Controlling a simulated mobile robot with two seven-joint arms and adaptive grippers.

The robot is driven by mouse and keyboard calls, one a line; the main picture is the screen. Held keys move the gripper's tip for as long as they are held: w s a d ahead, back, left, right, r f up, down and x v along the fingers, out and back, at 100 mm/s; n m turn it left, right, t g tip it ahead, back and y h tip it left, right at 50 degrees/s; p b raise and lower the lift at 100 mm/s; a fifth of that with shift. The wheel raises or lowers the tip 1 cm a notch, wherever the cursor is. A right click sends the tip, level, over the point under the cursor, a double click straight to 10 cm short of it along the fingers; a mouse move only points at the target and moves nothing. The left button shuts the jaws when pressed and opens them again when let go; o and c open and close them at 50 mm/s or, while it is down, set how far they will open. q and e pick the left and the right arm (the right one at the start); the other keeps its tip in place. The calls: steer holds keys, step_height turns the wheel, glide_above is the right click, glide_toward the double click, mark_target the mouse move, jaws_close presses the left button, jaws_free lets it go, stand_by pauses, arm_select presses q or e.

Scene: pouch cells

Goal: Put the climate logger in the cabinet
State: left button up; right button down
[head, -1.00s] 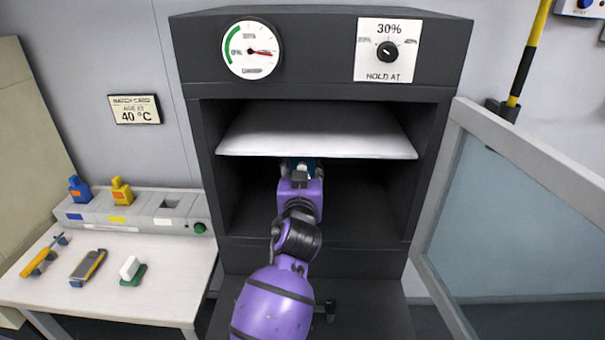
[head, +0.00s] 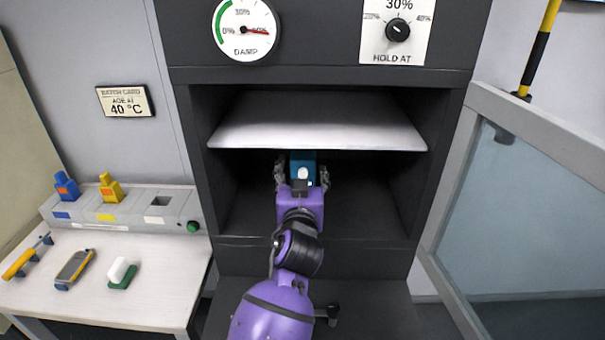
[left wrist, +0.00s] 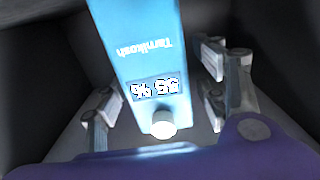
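The climate logger (head: 303,160) is a blue box inside the dark cabinet (head: 196,190), under the white shelf (head: 315,125). Its display and a round white knob show in the left wrist view (left wrist: 148,60). The display reads upside down, seemingly 35 %. My left gripper (head: 302,172) reaches into the lower space of the cabinet. Its fingers stand spread on both sides of the logger, with gaps visible in the left wrist view (left wrist: 163,100). The logger's underside is hidden, so its contact with the cabinet floor cannot be seen. My right gripper is in neither view.
The cabinet's glass door (head: 545,200) stands open at the right. The white shelf sits close above my gripper.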

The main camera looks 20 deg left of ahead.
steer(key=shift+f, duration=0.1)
arm_select(q)
steer(key=shift+r, duration=0.25)
steer(key=b+v, duration=0.1)
steer(key=v, duration=1.1)
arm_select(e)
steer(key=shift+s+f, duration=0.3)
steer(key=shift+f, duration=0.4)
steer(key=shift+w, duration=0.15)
